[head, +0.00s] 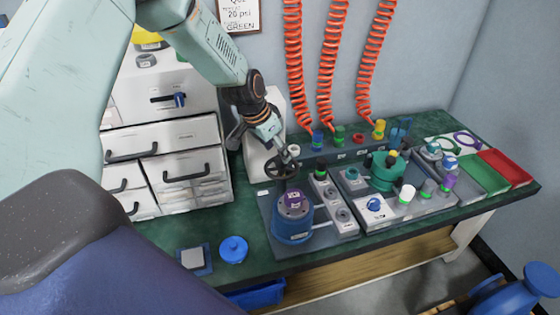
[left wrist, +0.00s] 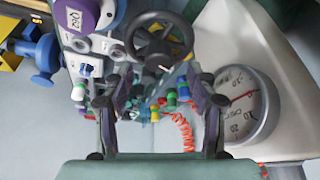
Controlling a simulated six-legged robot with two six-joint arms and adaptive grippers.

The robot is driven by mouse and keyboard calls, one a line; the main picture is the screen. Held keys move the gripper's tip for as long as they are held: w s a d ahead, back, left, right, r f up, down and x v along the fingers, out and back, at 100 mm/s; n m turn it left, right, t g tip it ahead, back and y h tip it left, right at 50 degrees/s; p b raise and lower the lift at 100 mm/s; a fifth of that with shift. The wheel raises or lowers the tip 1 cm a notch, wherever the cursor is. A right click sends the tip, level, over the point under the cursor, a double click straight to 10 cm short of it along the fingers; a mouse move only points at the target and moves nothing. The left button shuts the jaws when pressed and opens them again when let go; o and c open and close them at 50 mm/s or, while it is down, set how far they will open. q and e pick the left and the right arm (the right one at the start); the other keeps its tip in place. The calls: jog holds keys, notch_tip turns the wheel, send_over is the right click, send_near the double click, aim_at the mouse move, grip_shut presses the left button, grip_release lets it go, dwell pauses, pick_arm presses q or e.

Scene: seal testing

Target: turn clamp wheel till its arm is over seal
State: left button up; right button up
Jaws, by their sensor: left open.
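The clamp wheel (head: 281,164) is a dark spoked handwheel in front of the white press-like stand. It also shows in the left wrist view (left wrist: 160,38), beyond the fingertips. My left gripper (head: 270,132) is above it, open and empty, apart from the wheel; its two fingers (left wrist: 158,92) stand wide in the left wrist view. A purple piece with a white label (head: 294,199) sits on a blue round fixture (head: 293,226), below the wheel; I cannot tell whether a seal lies under it. The clamp's arm is not clearly distinguishable. My right gripper is not in view.
A dial gauge (left wrist: 240,103) is close to the right finger in the left wrist view. Drawers (head: 165,150) stand left of the stand. A grey panel with coloured knobs (head: 345,217) lies right of the blue fixture. Red coiled hoses (head: 327,65) hang behind.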

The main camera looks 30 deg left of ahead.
aim_at(280, 159)
pick_arm(q)
jog(key=b+x, duration=0.1)
jog(key=x, duration=0.2)
jog(key=shift+d+f+b, duration=0.1)
jog(key=shift+f+b, duration=0.05)
jog(key=shift+b, duration=0.15)
jog(key=shift+w+f, duration=0.1)
jog(key=shift+f, duration=0.05)
jog(key=c, duration=0.4)
grip_shut()
